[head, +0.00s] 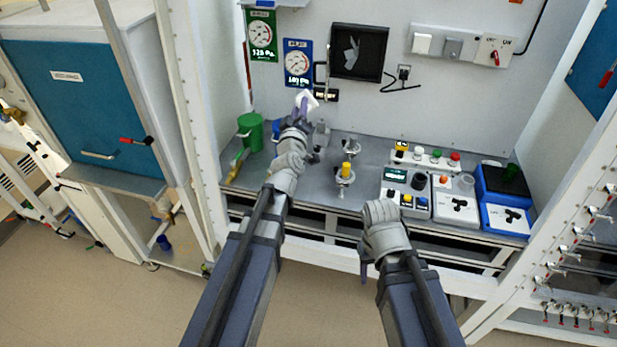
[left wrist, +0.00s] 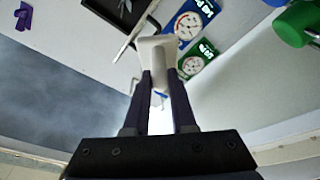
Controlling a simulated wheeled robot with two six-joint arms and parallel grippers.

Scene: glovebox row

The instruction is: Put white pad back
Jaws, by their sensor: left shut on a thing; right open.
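The white pad (head: 312,98) is at the tip of my left gripper (head: 302,104) in the head view, raised in front of the back wall below the gauges. In the left wrist view the white pad (left wrist: 156,50) sits between the two dark fingers of my left gripper (left wrist: 160,85), which are shut on it. The fingers hide part of the pad. My right gripper (head: 364,270) is open at the bench's front edge, pointing down; most of it is hidden behind its own wrist.
A green container (head: 251,128) stands left on the bench. A yellow-topped stand (head: 346,172) is right of my left arm. Control boxes (head: 452,203) and a blue box (head: 503,184) fill the right side. Gauges (head: 298,64) and a black panel (head: 358,52) are on the back wall.

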